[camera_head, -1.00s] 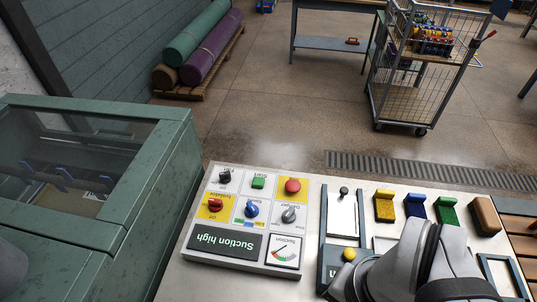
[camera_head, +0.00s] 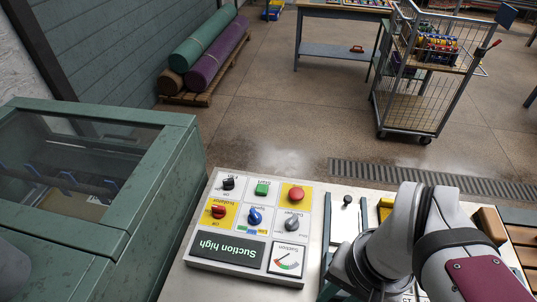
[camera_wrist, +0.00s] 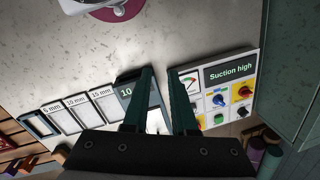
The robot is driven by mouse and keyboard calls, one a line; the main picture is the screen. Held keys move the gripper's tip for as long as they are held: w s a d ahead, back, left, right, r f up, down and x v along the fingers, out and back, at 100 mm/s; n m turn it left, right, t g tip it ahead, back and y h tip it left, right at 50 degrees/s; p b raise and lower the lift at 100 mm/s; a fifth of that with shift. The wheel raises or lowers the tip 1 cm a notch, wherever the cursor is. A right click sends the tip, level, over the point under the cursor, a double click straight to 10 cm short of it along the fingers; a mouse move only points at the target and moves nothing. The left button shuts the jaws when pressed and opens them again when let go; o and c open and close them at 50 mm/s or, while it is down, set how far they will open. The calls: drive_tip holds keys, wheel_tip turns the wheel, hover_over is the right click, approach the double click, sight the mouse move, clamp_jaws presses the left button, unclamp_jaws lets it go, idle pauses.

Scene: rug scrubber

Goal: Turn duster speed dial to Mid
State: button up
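The control panel (camera_head: 255,228) lies on the bench and reads upside down in the head view. It has a blue dial (camera_head: 254,216) with coloured marks beside it and a grey dial (camera_head: 292,224) to its right. The lettering by both is too small to tell surely which is the duster speed dial, or its setting. In the wrist view the panel (camera_wrist: 247,79) is at the right, with the blue dial (camera_wrist: 218,99). My gripper (camera_wrist: 160,72) is open and empty, its fingers apart, left of the panel dials. In the head view my gripper is not visible.
The panel also has a red isolator knob (camera_head: 218,212), black key switch (camera_head: 228,184), green button (camera_head: 262,189), red button (camera_head: 296,194), suction gauge (camera_head: 287,260) and "Suction high" display (camera_head: 227,248). A green glass-topped machine (camera_head: 140,200) stands left. Labelled frames (camera_wrist: 75,112) lie left of my gripper.

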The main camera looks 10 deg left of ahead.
drive_tip(key=shift+o, duration=1.1)
drive_tip(key=w+a+r+n, duration=0.2)
drive_tip(key=w+n, duration=0.1)
drive_tip(key=w, duration=0.4)
drive_tip(key=shift+a, duration=0.25)
drive_tip(key=shift+o, duration=0.4)
drive_tip(key=w+a+n+h, duration=0.1)
drive_tip(key=w+a+n, duration=0.2)
drive_tip(key=w, duration=0.3)
drive_tip(key=shift+w+a+r, duration=0.15)
drive_tip(key=shift+w+a, duration=0.1)
drive_tip(key=shift+a, duration=0.1)
drive_tip(key=n, duration=0.6)
hover_over(255, 213)
wheel_tip(255, 213, down, 4)
drive_tip(key=shift+h, duration=0.3)
wheel_tip(255, 213, down, 16)
drive_tip(key=shift+r, duration=0.1)
clamp_jaws()
